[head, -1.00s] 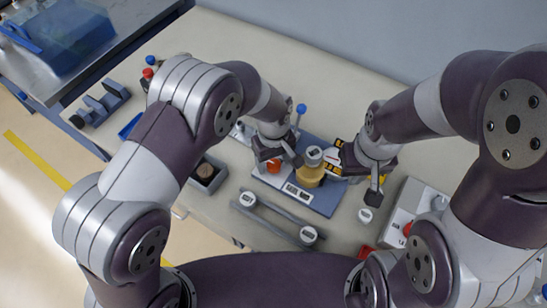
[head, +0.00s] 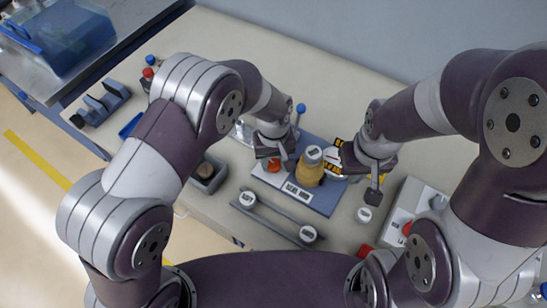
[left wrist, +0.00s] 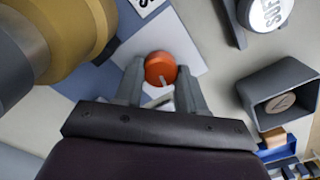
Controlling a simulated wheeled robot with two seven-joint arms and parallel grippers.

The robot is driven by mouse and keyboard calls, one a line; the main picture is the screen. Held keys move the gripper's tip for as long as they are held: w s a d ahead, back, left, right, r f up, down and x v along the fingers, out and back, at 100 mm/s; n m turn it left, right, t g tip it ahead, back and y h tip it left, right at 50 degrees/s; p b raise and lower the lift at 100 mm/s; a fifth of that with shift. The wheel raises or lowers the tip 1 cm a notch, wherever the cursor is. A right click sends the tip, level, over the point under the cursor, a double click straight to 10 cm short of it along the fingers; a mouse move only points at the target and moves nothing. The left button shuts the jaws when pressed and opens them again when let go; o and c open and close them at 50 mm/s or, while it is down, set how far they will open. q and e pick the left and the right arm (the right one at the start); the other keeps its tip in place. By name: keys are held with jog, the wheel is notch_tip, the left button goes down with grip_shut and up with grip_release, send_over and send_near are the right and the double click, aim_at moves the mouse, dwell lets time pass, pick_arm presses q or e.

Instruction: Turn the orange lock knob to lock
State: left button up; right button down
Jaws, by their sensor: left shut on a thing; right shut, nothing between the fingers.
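The orange lock knob (left wrist: 160,68) sits on a white plate on the blue base board, with a pale pointer mark on its lower side in the left wrist view. It also shows in the head view (head: 273,165), partly covered by my left gripper. My left gripper (left wrist: 160,80) is shut on the knob, one finger on each side. My right gripper (head: 374,190) is shut and empty, hanging right of the board near a small white cap (head: 364,214). A brass-coloured cylinder with a grey labelled cap (head: 310,168) stands on the board between the two grippers.
A grey rail with two white round labels (head: 275,215) lies in front of the board. A grey box with a round brown item (head: 208,175) stands left. A light box with a red button (head: 407,228) stands right. A blue-topped lever (head: 300,108) rises behind.

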aim_at(275, 163)
pick_arm(q)
jog(key=m, duration=0.4)
jog(key=m+p, duration=0.1)
jog(key=m, duration=0.3)
jog(key=shift+d, duration=0.1)
jog(key=m, duration=0.3)
jog(key=shift+r+m, duration=0.1)
jog(key=shift+m, duration=2)
jog(key=o, duration=1.1)
jog(key=shift+c, duration=0.2)
notch_tip(275, 163, up, 13)
jog(key=b, duration=0.1)
jog(key=shift+f+b, duration=0.2)
jog(key=shift+b, duration=0.1)
